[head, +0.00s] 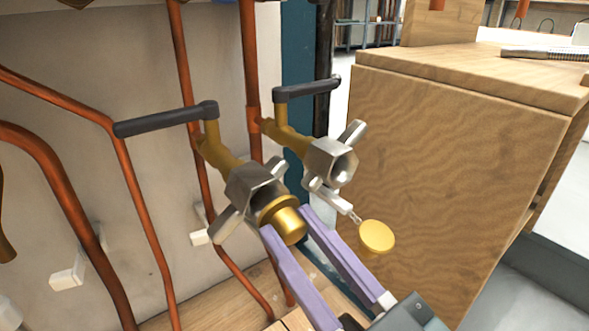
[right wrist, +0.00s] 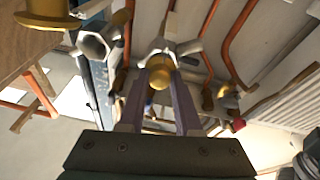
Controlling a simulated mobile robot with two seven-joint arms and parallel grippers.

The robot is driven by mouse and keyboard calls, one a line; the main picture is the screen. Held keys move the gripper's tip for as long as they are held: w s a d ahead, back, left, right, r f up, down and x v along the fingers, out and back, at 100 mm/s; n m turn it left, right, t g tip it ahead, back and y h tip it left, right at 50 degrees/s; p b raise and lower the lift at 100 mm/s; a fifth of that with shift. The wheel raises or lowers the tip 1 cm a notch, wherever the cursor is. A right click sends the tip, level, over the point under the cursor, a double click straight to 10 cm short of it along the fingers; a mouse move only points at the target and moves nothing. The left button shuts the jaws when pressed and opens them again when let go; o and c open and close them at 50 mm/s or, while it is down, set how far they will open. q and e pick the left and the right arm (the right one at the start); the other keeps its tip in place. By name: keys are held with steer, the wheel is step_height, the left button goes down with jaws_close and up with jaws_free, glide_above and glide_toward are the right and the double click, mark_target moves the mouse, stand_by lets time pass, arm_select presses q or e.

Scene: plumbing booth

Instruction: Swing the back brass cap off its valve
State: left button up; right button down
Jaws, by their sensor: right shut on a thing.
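Two brass valves with grey wing-nut collars and black lever handles stand on copper pipes. The brass cap (head: 285,222) sits at the mouth of the left valve (head: 250,190). My right gripper (head: 285,221) has its purple fingers closed on either side of this cap; the cap also shows between the fingers in the right wrist view (right wrist: 160,76). The right valve (head: 330,162) has an open mouth, and its gold cap (head: 377,237) hangs off it on a short link. That loose cap shows at the top left of the right wrist view (right wrist: 45,14). My left gripper is out of view.
A wooden cabinet (head: 450,160) stands close on the right, with a metal tool (head: 545,53) on its top. Copper pipes (head: 120,150) run up the pale wall on the left. Some free room lies between the valves and the cabinet.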

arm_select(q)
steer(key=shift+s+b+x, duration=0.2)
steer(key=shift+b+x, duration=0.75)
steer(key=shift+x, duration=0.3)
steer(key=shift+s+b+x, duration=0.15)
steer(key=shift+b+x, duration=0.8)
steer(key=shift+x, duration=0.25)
arm_select(e)
steer(key=shift+s+d+f+t+y, duration=0.2)
steer(key=shift+f+t+y, duration=0.25)
steer(key=shift+t, duration=0.45)
steer(key=shift+s+d+f+t+y, duration=0.15)
steer(key=shift+f+t+y, duration=0.3)
steer(key=shift+t, duration=0.45)
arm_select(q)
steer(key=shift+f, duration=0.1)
arm_select(e)
steer(key=shift+s, duration=0.1)
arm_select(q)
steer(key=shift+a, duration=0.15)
arm_select(e)
steer(key=c, duration=0.6)
jaws_free()
steer(key=v, duration=1)
